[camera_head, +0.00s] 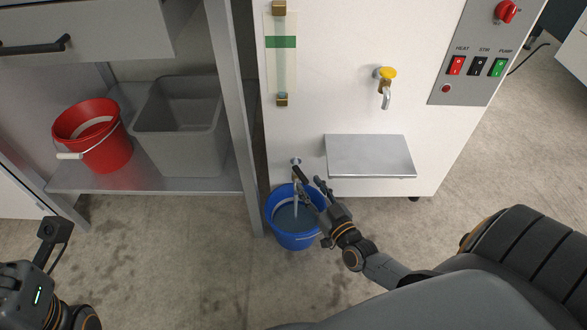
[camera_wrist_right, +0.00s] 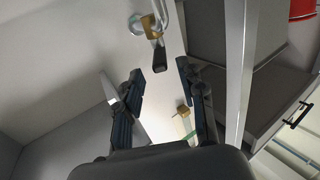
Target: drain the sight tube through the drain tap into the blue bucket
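The blue bucket (camera_head: 274,222) stands on the floor below the drain tap (camera_head: 296,163) at the cabinet's foot. A pale spout or stream reaches down over the bucket, which seems to hold greyish liquid. The right wrist view shows the tap (camera_wrist_right: 137,23) with its black lever (camera_wrist_right: 160,58). My right gripper (camera_head: 312,187) is open, its fingers (camera_wrist_right: 160,80) apart with the lever just beyond the tips, not gripped. The sight tube (camera_head: 281,70), with brass ends and a green band, is upright on the cabinet; its level is unclear. My left gripper (camera_head: 54,240) is partly in view at lower left.
A steel ledge (camera_head: 370,155) juts out right of the drain tap. A yellow-handled tap (camera_head: 385,73) sits above it. A shelf (camera_head: 150,183) at left holds a red bucket (camera_head: 110,150) and a grey bin (camera_head: 180,135). A switch panel (camera_head: 475,60) is at upper right.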

